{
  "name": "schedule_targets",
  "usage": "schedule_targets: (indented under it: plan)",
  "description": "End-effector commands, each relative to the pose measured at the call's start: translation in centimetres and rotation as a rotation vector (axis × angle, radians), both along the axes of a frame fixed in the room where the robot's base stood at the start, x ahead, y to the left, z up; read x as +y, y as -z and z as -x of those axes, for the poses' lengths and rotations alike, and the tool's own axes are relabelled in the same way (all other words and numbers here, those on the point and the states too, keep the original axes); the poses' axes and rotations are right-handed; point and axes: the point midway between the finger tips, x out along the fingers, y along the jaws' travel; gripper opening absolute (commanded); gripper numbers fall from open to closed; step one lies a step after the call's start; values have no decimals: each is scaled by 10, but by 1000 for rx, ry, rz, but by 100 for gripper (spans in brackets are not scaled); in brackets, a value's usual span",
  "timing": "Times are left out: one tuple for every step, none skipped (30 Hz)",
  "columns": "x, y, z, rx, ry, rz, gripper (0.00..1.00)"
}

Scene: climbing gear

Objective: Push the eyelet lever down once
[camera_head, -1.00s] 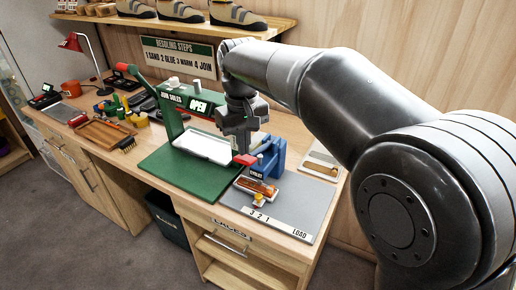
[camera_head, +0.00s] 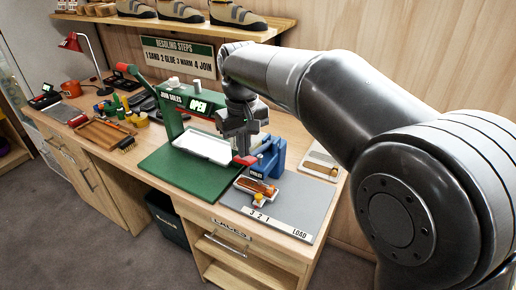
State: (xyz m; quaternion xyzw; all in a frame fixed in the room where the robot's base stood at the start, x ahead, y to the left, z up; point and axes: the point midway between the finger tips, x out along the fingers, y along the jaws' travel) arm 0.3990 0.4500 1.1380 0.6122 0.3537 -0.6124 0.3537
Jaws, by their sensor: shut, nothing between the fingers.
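The blue eyelet press (camera_head: 269,158) stands on the grey mat at the right of the bench. Its lever shows as a red end (camera_head: 245,160) at the press's left side. My gripper (camera_head: 243,151) is shut and empty, pointing down right at the red lever end. It looks to be over or touching it; I cannot tell which. Part of the lever is hidden behind my gripper.
An orange-brown piece (camera_head: 257,187) lies in a small tray in front of the press. The green sole press (camera_head: 172,118) with a white tray (camera_head: 205,147) stands close on the left. The grey mat (camera_head: 301,200) is clear at its right.

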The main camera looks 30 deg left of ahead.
Motion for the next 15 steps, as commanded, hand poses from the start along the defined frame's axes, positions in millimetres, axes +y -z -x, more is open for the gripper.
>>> schedule_targets:
  plan:
    - [0, 3, 0, 1, 0, 2, 0]
    - [0, 5, 0, 1, 0, 2, 0]
    - [0, 7, 0, 0, 0, 1, 0]
    - [0, 8, 0, 0, 1, 1, 0]
    - [0, 9, 0, 0, 1, 0, 0]
    - [0, 11, 0, 0, 1, 0, 0]
    - [0, 13, 0, 0, 1, 1, 0]
    - [0, 14, 0, 0, 1, 1, 0]
    - [-1, 17, 1, 0, 1, 1, 0]
    - [-1, 18, 1, 0, 1, 1, 0]
    - [-1, 20, 1, 0, 1, 1, 0]
    - [0, 22, 1, 0, 1, 1, 0]
    - [0, 23, 1, 0, 1, 1, 0]
    - [0, 25, 1, 0, 1, 1, 0]
    - [0, 27, 1, 0, 1, 1, 0]
